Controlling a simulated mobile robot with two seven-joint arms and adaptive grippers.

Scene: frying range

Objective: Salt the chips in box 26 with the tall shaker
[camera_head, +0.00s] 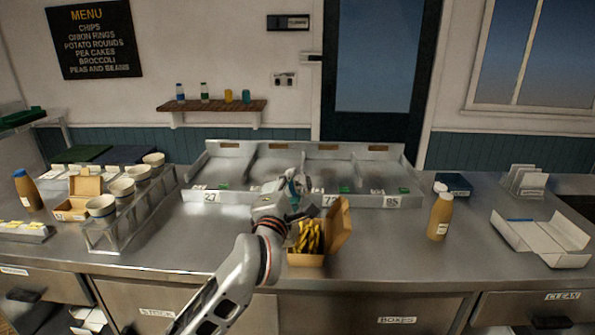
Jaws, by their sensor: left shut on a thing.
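An open cardboard box (307,259) stands on the steel counter at the middle, its lid raised on the right side. Yellow chips (309,237) fill it. I cannot read a number on this box. My left gripper (293,196) is just behind and above the box's back left edge. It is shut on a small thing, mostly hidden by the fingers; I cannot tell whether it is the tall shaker. A second open cardboard box (70,215) stands at the left, with no readable number. My right gripper is not in view.
A metal tray with dividers (231,196) and number tags lies behind my gripper. A brown bottle with a white cap (438,218) stands at the right, a blue-capped one (28,192) far left. Counter between box and right bottle is clear.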

